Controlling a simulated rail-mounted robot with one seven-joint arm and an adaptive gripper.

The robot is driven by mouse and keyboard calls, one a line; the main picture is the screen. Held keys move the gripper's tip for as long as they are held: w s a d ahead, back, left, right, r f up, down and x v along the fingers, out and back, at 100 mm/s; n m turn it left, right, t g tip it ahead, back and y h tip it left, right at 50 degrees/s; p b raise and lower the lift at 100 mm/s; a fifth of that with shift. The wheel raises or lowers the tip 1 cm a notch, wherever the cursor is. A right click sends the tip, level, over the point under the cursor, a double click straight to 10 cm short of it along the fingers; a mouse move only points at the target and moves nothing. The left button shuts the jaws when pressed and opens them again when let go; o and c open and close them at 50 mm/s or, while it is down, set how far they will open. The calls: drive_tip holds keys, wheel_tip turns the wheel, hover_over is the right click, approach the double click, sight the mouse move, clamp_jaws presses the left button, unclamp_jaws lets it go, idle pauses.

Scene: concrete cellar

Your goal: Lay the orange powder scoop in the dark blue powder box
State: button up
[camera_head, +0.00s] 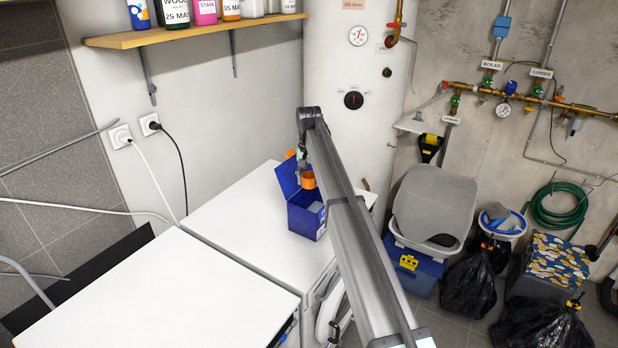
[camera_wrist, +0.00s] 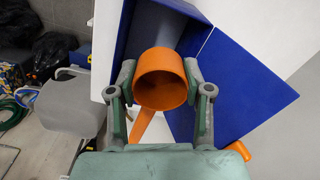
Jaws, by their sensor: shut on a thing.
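The dark blue powder box (camera_head: 300,221) stands on a white appliance top with its lid (camera_head: 286,178) open. Pale contents show inside it. My gripper (camera_head: 305,176) is over the box, shut on the orange powder scoop (camera_head: 309,181). In the wrist view, the scoop's round cup (camera_wrist: 162,82) sits between both fingers of my gripper (camera_wrist: 160,88), its handle slanting down and left. The box wall (camera_wrist: 118,45) and opening are behind the cup, and the lid (camera_wrist: 235,75) spreads to the right. I cannot tell whether the scoop touches the box.
A small orange object (camera_wrist: 239,151) shows beside the lid in the wrist view. The white tops (camera_head: 160,290) left of the box are clear. A white tank (camera_head: 345,60) stands behind, and a wooden shelf (camera_head: 200,32) with bottles is above left.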

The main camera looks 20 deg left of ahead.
wheel_tip(320, 180, down, 9)
drive_tip(key=b, duration=0.3)
drive_tip(key=shift+f, duration=0.2)
idle(0.6)
drive_tip(key=o, duration=1.2)
drive_tip(key=shift+r, duration=0.1)
wheel_tip(320, 180, up, 12)
drive_tip(key=shift+f, duration=0.1)
